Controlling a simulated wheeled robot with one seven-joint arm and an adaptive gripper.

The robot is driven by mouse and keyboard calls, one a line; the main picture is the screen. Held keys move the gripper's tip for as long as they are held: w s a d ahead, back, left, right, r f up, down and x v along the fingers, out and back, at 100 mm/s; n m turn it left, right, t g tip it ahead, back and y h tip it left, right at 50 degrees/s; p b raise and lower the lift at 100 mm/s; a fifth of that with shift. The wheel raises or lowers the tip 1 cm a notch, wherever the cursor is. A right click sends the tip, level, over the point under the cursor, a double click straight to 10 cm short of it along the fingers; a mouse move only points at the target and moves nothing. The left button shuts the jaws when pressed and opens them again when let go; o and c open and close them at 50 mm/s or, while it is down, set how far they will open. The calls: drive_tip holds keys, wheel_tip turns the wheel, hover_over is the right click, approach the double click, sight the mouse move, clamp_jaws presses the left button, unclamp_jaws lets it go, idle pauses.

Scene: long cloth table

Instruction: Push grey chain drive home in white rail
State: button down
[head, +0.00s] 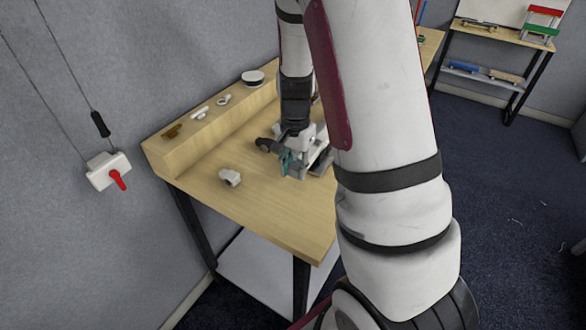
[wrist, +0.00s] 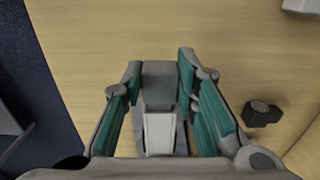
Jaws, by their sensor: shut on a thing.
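In the wrist view, the grey chain drive (wrist: 160,80) is a blocky grey piece between the teal-padded fingers of my gripper (wrist: 159,68). My gripper is shut on it, low over the table. A white piece, apparently the white rail (wrist: 159,132), shows just below the grey block in that view, between the fingers. I cannot tell how far the drive sits in the rail. In the head view my gripper (head: 290,162) is down at the tabletop, and its fingers and my arm hide most of both parts.
The wooden table (head: 255,215) is bare toward its near end. A small white part (head: 230,177) lies left of my gripper. A black part (wrist: 262,113) lies close beside the fingers. Several small items, among them a round white one (head: 253,77), stand on the raised back ledge (head: 205,135).

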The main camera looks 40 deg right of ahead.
sight(297, 166)
drive_tip(key=shift+w+d, duration=0.25)
drive_tip(key=shift+d, duration=0.2)
drive_tip(key=c, duration=1.2)
unclamp_jaws()
wheel_tip(297, 166, up, 12)
